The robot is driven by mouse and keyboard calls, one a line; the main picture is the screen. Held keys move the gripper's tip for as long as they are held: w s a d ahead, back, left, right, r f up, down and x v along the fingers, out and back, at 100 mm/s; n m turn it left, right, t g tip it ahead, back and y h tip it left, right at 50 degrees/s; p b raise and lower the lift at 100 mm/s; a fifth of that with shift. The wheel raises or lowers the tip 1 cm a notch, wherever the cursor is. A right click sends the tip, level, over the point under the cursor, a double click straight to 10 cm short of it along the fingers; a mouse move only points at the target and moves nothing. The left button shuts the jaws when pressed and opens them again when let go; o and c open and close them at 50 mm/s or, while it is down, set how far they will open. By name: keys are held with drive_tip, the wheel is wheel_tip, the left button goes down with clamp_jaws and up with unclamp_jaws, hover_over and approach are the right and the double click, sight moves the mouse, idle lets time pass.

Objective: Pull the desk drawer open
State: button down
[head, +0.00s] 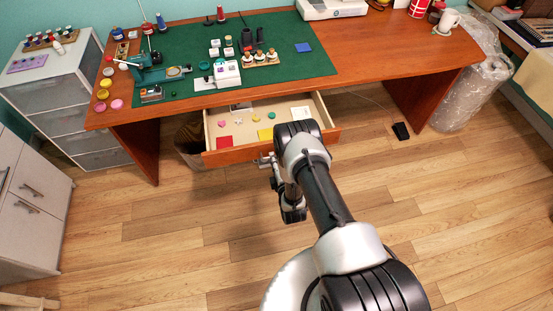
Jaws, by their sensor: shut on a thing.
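The desk (380,55) is wooden with a green mat on its top. Its drawer (230,154) stands pulled out below the front edge, and its light inside shows. In the drawer lie a red piece (224,142), a yellow piece (265,134) and several small coloured items. The handle itself is mostly hidden by my gripper, and my arm covers the right part of the drawer front.
A sewing machine (160,75), spools and small boxes stand on the green mat (285,75). A drawer cabinet (60,90) is left of the desk, with a white cabinet (30,215) nearer. A black pedal (401,131) lies under the desk. The wooden floor (170,245) in front is clear.

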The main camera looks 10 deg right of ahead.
drive_tip(key=shift+s, duration=0.1)
idle(0.3)
drive_tip(key=c, duration=1.7)
unclamp_jaws()
drive_tip(key=v, duration=1.2)
